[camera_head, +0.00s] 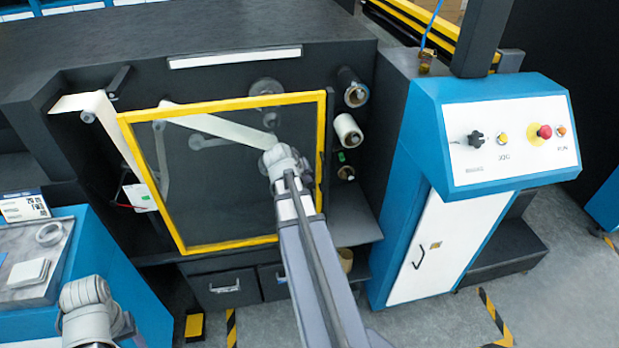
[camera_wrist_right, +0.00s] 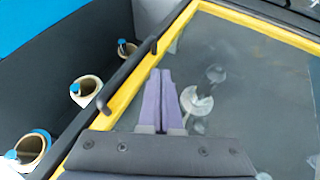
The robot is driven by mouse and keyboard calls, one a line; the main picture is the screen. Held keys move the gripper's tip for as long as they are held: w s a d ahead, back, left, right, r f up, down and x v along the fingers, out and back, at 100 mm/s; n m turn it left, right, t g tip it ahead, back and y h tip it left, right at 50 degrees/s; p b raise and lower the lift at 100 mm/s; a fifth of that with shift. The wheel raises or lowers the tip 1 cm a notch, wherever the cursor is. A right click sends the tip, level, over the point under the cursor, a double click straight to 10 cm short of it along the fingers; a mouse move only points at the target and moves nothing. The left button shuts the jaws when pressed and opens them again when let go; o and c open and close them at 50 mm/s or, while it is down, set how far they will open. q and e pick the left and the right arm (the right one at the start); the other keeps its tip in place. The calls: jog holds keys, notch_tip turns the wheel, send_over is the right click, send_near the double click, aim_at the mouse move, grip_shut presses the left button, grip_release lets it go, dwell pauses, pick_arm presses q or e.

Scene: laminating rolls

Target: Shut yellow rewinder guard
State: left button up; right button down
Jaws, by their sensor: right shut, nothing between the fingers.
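The rewinder guard is a clear panel in a yellow frame (camera_head: 220,103) over the front of the dark machine. Its frame runs roughly parallel to the machine face; I cannot tell whether a gap remains behind it. A black handle bar (camera_wrist_right: 122,76) runs along one frame side (camera_wrist_right: 128,92). My right gripper (camera_wrist_right: 161,72) is shut and empty, its purple fingers together over the panel, beside the handle. I cannot tell if they touch the panel. In the head view my right wrist hides the fingers at the guard's right part. My left gripper is out of view.
Rollers (camera_head: 348,131) stick out right of the guard. A blue control cabinet (camera_head: 425,125) with buttons stands further right. A blue cart (camera_head: 105,262) with a grey top is at the left. Drawers (camera_head: 226,288) sit below the guard. Open floor shows at the bottom.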

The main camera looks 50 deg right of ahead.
jog(key=p+v, duration=0.8)
jog(key=v, duration=0.2)
jog(key=shift+w+a, duration=0.2)
jog(key=shift+a, duration=0.05)
jog(key=w+a+f+n+y+b, duration=0.1)
jog(key=w+a+f+n+y, duration=0.15)
jog(key=a, duration=1.05)
jog(key=s+a+f+n+y, duration=0.1)
jog(key=s+a+n, duration=0.1)
jog(key=a, duration=0.8)
jog(key=s+a+f+n+g+y+b, duration=0.1)
jog(key=s+a+f+n, duration=0.1)
jog(key=a, duration=0.9)
jog(key=s+a+f+n+g+y+b, duration=0.1)
jog(key=s+a+f+n, duration=0.1)
jog(key=a, duration=0.8)
jog(key=shift+s+a+n, duration=0.15)
jog(key=shift+s+n, duration=0.45)
jog(key=shift+n, duration=0.15)
jog(key=shift+y, duration=0.25)
